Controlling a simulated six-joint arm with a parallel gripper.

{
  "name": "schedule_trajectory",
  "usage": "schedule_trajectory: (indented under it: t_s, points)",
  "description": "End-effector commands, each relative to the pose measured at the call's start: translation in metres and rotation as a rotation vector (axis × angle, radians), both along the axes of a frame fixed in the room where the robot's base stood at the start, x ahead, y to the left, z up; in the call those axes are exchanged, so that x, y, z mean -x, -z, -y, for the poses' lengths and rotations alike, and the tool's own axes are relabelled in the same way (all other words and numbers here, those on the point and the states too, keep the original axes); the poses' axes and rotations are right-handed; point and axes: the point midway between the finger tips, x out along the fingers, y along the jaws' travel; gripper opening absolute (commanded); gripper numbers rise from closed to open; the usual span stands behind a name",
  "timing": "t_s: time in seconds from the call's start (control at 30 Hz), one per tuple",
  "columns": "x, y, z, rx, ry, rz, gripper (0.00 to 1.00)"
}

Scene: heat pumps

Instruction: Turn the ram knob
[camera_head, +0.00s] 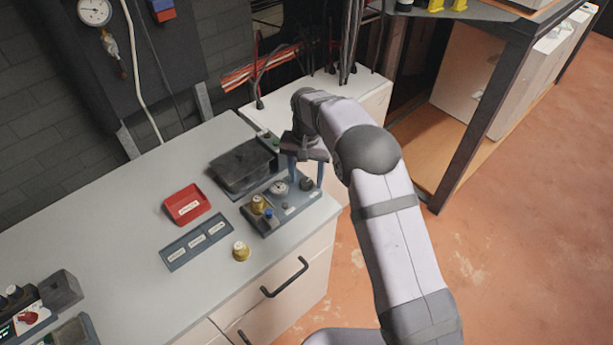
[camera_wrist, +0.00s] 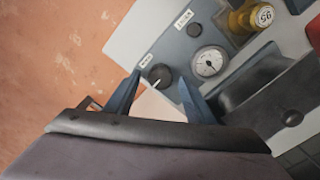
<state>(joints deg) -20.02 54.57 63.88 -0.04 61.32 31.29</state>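A grey panel (camera_head: 262,222) lies near the right front edge of the counter. At its right end is a round black knob (camera_head: 306,184), which shows more clearly in the wrist view (camera_wrist: 160,76) with a pale pointer line and a small white label beside it. I cannot read that label surely as ram. My gripper (camera_head: 306,180) points down over this end of the panel. In the wrist view my gripper (camera_wrist: 160,80) is open, with one blue finger at each side of the knob. I cannot tell whether the fingers touch it.
A white dial gauge (camera_wrist: 210,62), a small dark button (camera_wrist: 194,30) and a brass fitting (camera_wrist: 262,15) sit near the knob. A black tray (camera_head: 242,168), red tray (camera_head: 187,204) and loose brass piece (camera_head: 241,251) are on the counter. The counter's left middle is clear.

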Motion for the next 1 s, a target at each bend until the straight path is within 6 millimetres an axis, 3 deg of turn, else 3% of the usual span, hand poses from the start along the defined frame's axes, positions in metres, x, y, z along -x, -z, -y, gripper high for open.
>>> schedule_trajectory:
  t_s: [0.27, 0.7, 1.0]
  points:
    - [0.0, -0.005, 0.0, 0.0, 0.0, -0.001, 0.49]
    - [0.0, -0.06, 0.0, -0.001, 0.0, 0.002, 0.49]
    - [0.001, -0.074, 0.0, 0.0, 0.0, 0.0, 0.49]
